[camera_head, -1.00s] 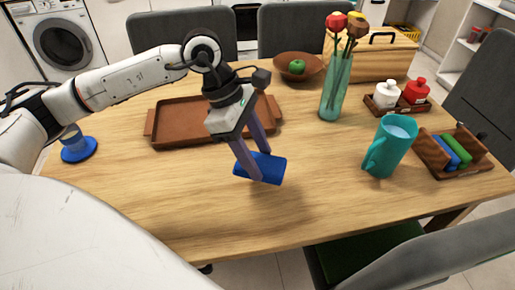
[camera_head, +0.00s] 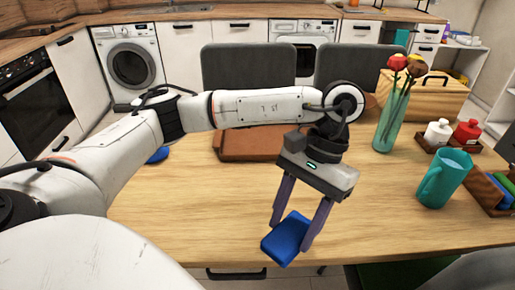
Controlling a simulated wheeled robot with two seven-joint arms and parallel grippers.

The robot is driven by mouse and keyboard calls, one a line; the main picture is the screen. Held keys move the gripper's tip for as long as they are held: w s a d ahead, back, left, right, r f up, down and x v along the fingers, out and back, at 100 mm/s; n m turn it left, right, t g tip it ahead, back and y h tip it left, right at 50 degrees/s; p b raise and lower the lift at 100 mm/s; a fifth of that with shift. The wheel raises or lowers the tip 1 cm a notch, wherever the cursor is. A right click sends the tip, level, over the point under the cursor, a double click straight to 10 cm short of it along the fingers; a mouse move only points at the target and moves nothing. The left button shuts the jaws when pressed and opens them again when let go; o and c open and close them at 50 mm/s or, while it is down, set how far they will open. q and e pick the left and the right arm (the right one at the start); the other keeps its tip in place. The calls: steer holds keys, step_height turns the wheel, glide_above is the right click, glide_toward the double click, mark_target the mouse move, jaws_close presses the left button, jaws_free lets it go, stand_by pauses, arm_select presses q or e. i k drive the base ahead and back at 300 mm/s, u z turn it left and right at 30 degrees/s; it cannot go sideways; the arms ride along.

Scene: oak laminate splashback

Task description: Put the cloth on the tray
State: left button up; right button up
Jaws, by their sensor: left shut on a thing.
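The blue folded cloth (camera_head: 287,238) is near the table's front edge, between the fingers of my left gripper (camera_head: 289,232). The gripper is shut on it. The cloth looks tilted and seems held above the table, though the gap is hard to judge. The brown tray (camera_head: 240,147) lies farther back on the table, to the left of the gripper. My left forearm and wrist hide its back and right parts. No cloth shows on the visible part of the tray. My right gripper is not in view.
A glass vase (camera_head: 386,130) with flowers, a teal pitcher (camera_head: 443,180), a condiment caddy (camera_head: 428,149) and a wooden holder (camera_head: 486,193) stand on the right. A blue item (camera_head: 158,155) is at the left. The table (camera_head: 190,205) is clear in front of the tray.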

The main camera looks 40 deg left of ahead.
mark_target(275, 140)
steer(key=k, duration=1.3)
steer(key=u, duration=0.75)
steer(key=i, duration=1.6)
steer(key=z, duration=0.9)
